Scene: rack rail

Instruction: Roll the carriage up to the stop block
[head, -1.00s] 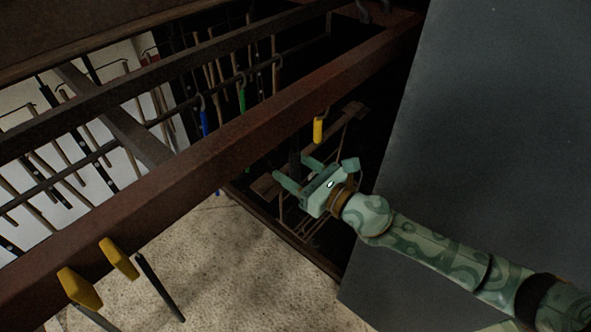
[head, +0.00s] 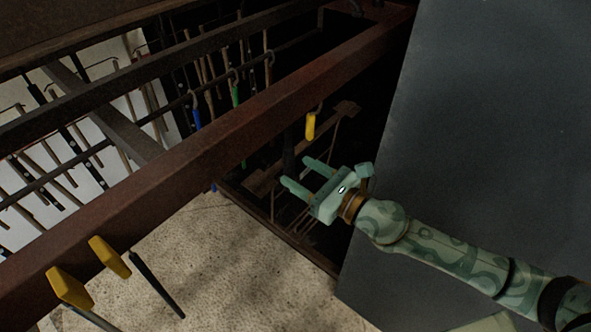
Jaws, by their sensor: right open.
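My right gripper (head: 299,172) is open and empty, its two fingers pointing up and left. It is below and apart from a small yellow piece (head: 310,126) hanging under a long reddish-brown beam (head: 205,148). A blue piece (head: 196,119) and a green piece (head: 235,94) hang from hooks on a dark rail behind the beam. I cannot tell which piece, if any, is the carriage, and I cannot make out a stop block. My left gripper is not in view.
Two yellow blocks (head: 70,288) with dark rods are at the beam's lower left. A large grey panel (head: 480,130) fills the right, behind my arm. Several thin rods hang at the back left. The speckled floor (head: 210,260) looks clear.

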